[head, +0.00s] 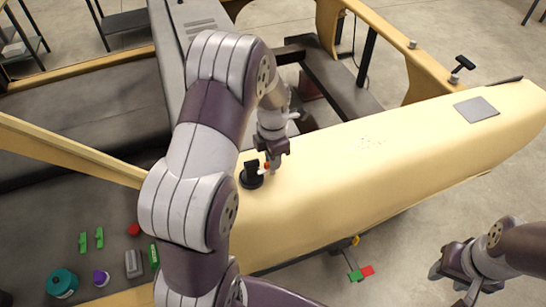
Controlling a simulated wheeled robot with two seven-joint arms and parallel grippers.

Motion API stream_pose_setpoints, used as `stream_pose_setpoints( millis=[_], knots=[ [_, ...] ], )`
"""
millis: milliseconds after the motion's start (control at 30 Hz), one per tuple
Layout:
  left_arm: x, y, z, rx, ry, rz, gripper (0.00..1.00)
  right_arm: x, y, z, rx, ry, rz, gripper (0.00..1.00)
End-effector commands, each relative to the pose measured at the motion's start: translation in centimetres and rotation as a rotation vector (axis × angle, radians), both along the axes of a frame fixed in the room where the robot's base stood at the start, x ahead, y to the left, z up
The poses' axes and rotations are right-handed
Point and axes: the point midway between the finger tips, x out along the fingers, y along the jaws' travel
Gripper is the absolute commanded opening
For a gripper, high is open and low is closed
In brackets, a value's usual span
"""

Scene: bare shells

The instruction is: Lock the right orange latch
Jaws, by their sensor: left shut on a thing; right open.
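A black latch fitting (251,176) with a small orange-red part (267,166) stands on the cream body shell (400,150). My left gripper (271,160) reaches down to it from above. Its fingers are shut at the orange-red part, beside the black base; the exact grip is too small to make out. My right gripper (455,283) is open and empty at the lower right, over the floor and away from the shell. My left arm covers the middle left of the view.
Another black handle fitting (464,63) stands on the far right frame. A red and green tag (360,273) shows below the shell's near edge. A teal round container (62,283), a purple piece (101,278), a grey block (133,263) and green clips (91,240) lie at lower left.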

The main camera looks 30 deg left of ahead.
Motion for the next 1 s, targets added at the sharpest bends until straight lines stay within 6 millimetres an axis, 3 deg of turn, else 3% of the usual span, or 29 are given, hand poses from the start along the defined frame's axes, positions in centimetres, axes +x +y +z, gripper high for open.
stream_pose_setpoints(
  millis=[167, 200, 233, 567, 667, 867, 1000],
  knots=[
    [0.1, 0.0, 0.1, 0.001, -0.004, 0.003, 0.0, 0.0, 0.0, 0.0, 0.0, 0.0, 0.0, 0.43],
    [0.1, 0.0, 0.1, 0.001, -0.004, 0.002, 0.29, 0.0, 0.0, 0.0, 0.0, 0.0, 0.0, 0.43],
    [0.1, 0.0, 0.1, 0.001, -0.004, 0.002, 0.39, 0.0, 0.0, 0.0, 0.0, 0.0, 0.0, 0.43],
    [0.1, 0.0, 0.3, 0.0, -0.003, 0.0, 0.4, 0.0, 0.0, -0.2, 0.0, 0.0, 0.0, 0.43],
    [0.2, 0.1, 1.7, 0.001, -0.008, 0.0, 0.4, 0.0, 0.0, -0.9, 0.0, 0.0, 0.0, 0.43],
    [0.2, 0.1, 7.1, 0.002, -0.01, 0.001, 0.4, 0.0, 0.0, -2.6, 0.0, 0.0, 0.0, 0.43],
    [0.0, 0.0, 11.2, 0.001, -0.004, 0.001, 0.4, 0.0, 0.0, -0.7, 0.0, 0.0, 0.0, 0.43]
  ],
)
